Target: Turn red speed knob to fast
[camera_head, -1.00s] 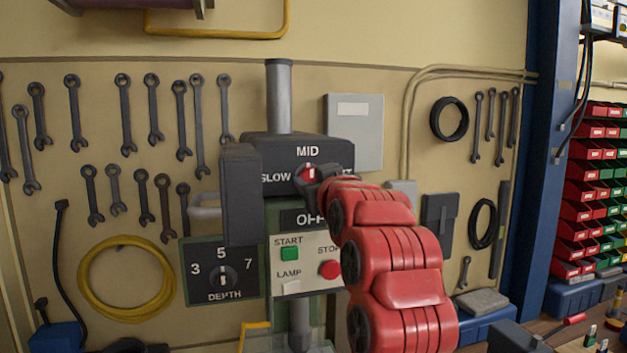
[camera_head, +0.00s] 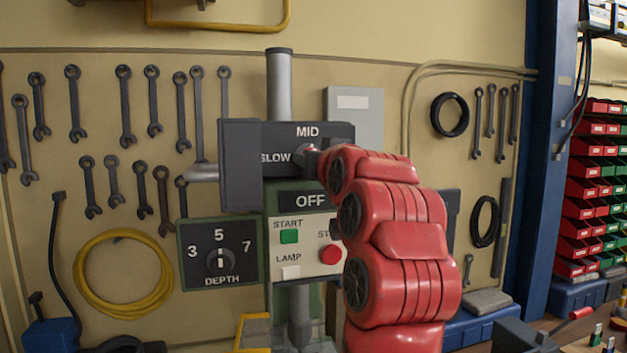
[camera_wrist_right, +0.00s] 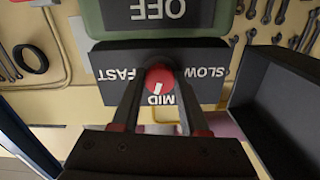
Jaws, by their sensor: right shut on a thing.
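The red speed knob (camera_wrist_right: 160,77) sits on the dark speed panel (camera_wrist_right: 112,62), which the right wrist view shows upside down with FAST, MID and SLOW labels. The knob's white pointer mark faces MID. My right gripper (camera_wrist_right: 160,84) has a dark finger on each side of the knob and is shut on it. In the head view, the speed panel (camera_head: 276,141) shows MID and SLOW; my red right arm hides FAST and most of the knob. My left gripper is not in view.
Below the panel are the OFF sign (camera_head: 308,201), green START button (camera_head: 289,236), red stop button (camera_head: 331,254) and DEPTH dial (camera_head: 219,260). A dark open box-like cover (camera_head: 240,167) juts out beside SLOW. Wrenches and a yellow hose (camera_head: 124,277) hang behind.

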